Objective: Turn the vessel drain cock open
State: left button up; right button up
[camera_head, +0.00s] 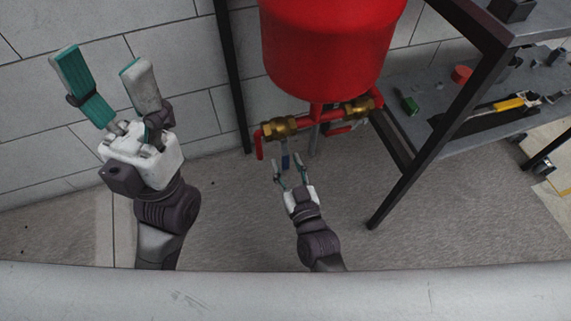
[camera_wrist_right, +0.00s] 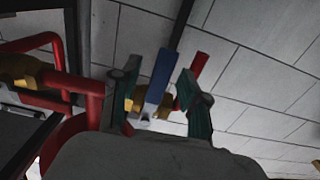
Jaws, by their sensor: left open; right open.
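The red vessel (camera_head: 322,45) hangs at the top of the head view, with red pipework and brass valves below it. A blue lever (camera_head: 285,161), which looks like the drain cock's handle, points down below the left brass valve (camera_head: 278,128). My right gripper (camera_head: 290,166) is open just below the valve, close to the lever. In the right wrist view the blue lever (camera_wrist_right: 158,77) shows between its two fingers; contact cannot be told. The cock's body is mostly hidden there. My left gripper (camera_head: 102,62) is open and empty, far left of the pipework.
A dark frame post (camera_head: 232,90) and a workbench (camera_head: 455,120) with tools flank the vessel. The floor left of it is clear.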

jog(key=shift+w+a, duration=0.2)
jog(key=shift+w, duration=0.35)
grip_shut()
